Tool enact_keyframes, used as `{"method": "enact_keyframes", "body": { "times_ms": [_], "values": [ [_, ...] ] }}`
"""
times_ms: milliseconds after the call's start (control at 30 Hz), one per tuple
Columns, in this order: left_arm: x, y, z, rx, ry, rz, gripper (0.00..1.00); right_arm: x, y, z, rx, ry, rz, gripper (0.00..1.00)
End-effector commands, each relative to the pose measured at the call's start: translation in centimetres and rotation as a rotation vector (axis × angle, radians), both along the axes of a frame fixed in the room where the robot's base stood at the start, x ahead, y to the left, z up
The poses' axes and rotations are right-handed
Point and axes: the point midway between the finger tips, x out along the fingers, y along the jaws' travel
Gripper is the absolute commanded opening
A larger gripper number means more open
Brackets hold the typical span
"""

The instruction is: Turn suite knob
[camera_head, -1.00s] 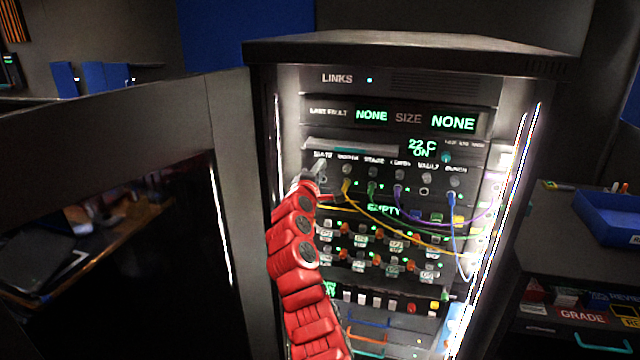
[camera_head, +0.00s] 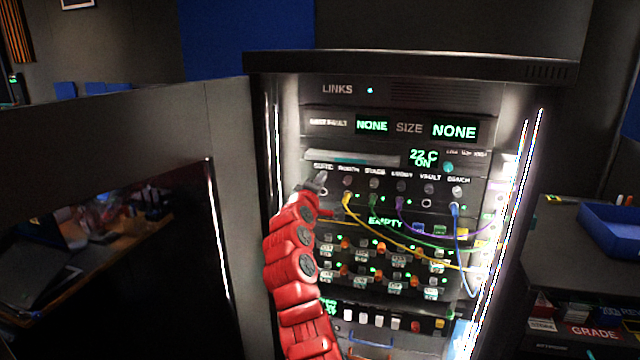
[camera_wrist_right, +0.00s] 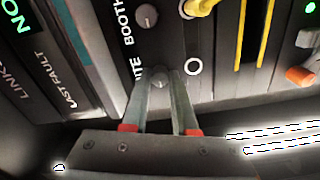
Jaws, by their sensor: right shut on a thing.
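The suite knob is a small grey knob (camera_wrist_right: 160,80) under the SUITE label at the left end of the knob row on the rack panel. In the right wrist view it sits between the two fingertips of my right gripper (camera_wrist_right: 161,88), which is shut on it. In the head view my right gripper (camera_head: 317,184) reaches up to the panel at the end of my red arm and mostly hides the knob. A round empty socket (camera_wrist_right: 193,67) lies beside the knob. My left gripper is not in view.
The booth knob (camera_wrist_right: 147,15) is the neighbour in the row. Yellow, green, purple and blue cables (camera_head: 455,225) hang from sockets below the knobs. The open rack door (camera_head: 226,140) stands at the left. A blue tray (camera_head: 612,228) lies on the side desk.

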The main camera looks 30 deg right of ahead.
Motion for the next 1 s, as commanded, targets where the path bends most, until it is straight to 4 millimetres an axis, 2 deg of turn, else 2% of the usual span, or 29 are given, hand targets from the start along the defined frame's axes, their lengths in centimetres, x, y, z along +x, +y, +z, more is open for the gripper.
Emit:
{"method": "enact_keyframes", "body": {
  "times_ms": [33,200,667,1000],
  "values": [
    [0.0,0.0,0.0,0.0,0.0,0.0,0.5,0.0,0.0,-0.1,0.001,0.001,-0.001,0.28],
    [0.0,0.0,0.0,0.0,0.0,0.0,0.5,0.0,0.0,-0.1,0.001,0.001,0.0,0.56],
    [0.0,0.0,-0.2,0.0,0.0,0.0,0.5,-0.6,0.7,-0.3,0.0,0.003,-0.002,0.56],
    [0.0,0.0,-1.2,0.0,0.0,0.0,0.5,-4.0,4.9,-0.2,-0.004,-0.002,0.005,0.56]
  ]
}}
